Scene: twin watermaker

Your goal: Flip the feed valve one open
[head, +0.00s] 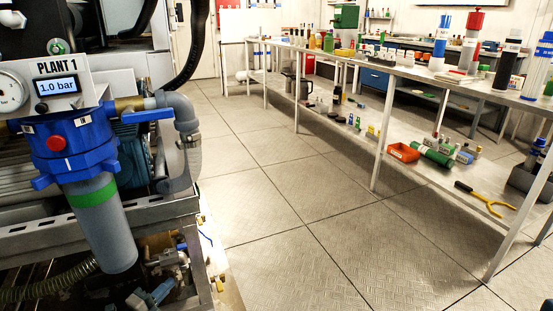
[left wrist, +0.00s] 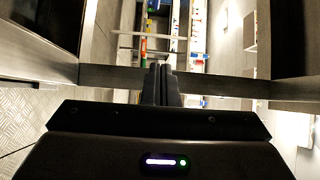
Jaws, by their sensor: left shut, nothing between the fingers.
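The Plant 1 unit stands at the left of the head view, with a blue filter head (head: 75,150) over a grey housing. A blue lever handle (head: 148,115) lies roughly level beside the brass fitting at the filter's right port. No label on it can be read, so I cannot tell for sure that it is feed valve one. My left gripper (left wrist: 160,70) shows in the left wrist view with its two dark fingers together and nothing between them. No handle shows at its fingertips. I cannot clearly make out this gripper in the head view. My right gripper is not in view.
A pressure display (head: 57,87) reads 1.0 bar. A grey elbow pipe (head: 185,120) stands close right of the lever. Smaller pipes and valves fill the frame below. A long bench (head: 400,68) with bottles and tools stands at the right. The floor (head: 280,190) between is clear.

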